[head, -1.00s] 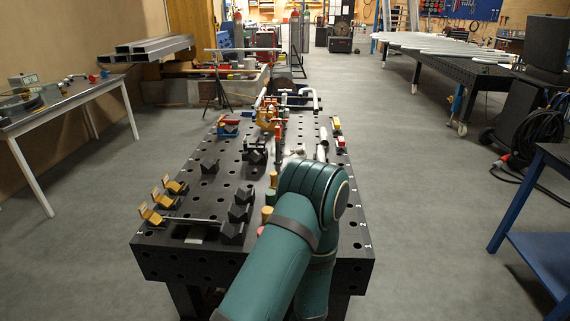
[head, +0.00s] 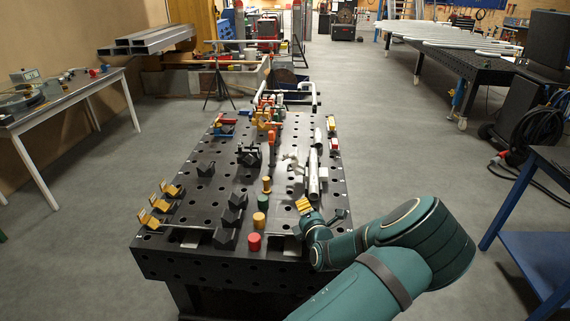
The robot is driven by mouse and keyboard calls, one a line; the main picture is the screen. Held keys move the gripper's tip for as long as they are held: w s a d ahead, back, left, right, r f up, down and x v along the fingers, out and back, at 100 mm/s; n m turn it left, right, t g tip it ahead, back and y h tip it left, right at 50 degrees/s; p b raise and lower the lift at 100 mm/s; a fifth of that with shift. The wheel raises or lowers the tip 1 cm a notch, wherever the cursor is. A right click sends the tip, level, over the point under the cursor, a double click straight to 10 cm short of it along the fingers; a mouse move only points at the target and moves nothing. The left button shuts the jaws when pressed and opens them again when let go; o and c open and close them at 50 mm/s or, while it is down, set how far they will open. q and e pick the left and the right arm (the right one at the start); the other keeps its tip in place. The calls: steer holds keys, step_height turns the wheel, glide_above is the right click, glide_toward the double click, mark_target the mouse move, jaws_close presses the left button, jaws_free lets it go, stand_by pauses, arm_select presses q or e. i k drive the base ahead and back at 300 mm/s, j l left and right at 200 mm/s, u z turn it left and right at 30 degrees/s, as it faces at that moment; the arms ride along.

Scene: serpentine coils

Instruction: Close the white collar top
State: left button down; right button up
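A pale grey-white fixture (head: 295,178) stands on the black perforated table (head: 190,252), beside an upright-looking metallic tube (head: 314,178). It is small, and I cannot tell whether it is the white collar or how its top stands. My teal arm comes up from the bottom, bends at the right and reaches back left over the table's front right. No second gripper shows.
Black V-blocks (head: 230,218) and gold-topped clamps (head: 150,218) are to the left. Pipes and coloured clamps crowd the far end.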

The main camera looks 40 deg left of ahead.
mark_target(294, 163)
steer(key=i+j, duration=0.2)
steer(key=j, duration=0.15)
steer(key=i+j, duration=0.2)
steer(key=j, duration=0.15)
steer(key=i+j, duration=0.2)
steer(key=j, duration=0.15)
